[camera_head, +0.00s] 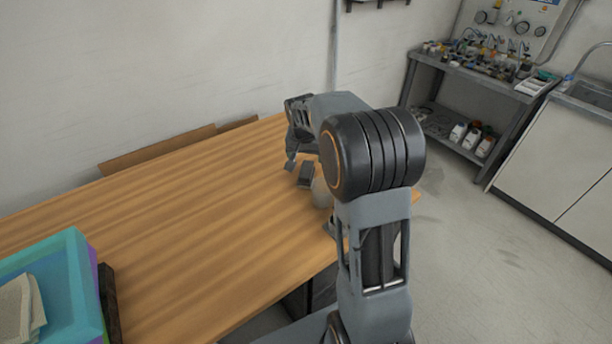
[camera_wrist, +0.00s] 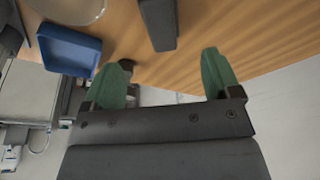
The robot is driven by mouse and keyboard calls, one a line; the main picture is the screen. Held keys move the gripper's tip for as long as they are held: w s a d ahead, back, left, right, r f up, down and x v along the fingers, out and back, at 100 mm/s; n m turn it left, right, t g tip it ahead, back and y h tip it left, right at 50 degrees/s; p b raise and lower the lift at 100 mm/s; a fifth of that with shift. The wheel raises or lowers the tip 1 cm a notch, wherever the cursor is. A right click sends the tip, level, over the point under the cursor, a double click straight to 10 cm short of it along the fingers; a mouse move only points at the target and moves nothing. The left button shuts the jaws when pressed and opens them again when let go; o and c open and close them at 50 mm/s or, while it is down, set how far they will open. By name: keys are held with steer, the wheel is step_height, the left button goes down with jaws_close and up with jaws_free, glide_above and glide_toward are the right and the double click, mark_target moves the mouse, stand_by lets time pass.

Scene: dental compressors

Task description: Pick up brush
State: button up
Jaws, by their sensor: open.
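My gripper (camera_wrist: 165,62) is open, its two green fingers apart with nothing between their tips. In the wrist view, a dark grey block-like thing (camera_wrist: 158,24) lies on the wooden table (camera_wrist: 225,25) just beyond the fingertips, roughly in line with the gap. Its far end is cut off by the frame. The head view shows a similar dark thing (camera_head: 306,173) beside my gripper (camera_head: 290,163), near the far right part of the table. I cannot tell for sure whether it is the brush; no bristles show.
A blue tray (camera_wrist: 68,48) and a round clear dish (camera_wrist: 70,8) sit left in the wrist view. A pale round thing (camera_head: 321,192) is partly behind my arm. A turquoise bin (camera_head: 75,285) holding cloth stands at the table's near left. The table's middle is clear.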

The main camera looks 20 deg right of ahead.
mark_target(306, 169)
steer(key=p+x, duration=0.1)
steer(key=x, duration=0.9)
steer(key=shift+w+f, duration=0.15)
steer(key=shift+f, duration=0.15)
steer(key=shift+c, duration=0.3)
steer(key=c, duration=1)
steer(key=shift+c, duration=0.2)
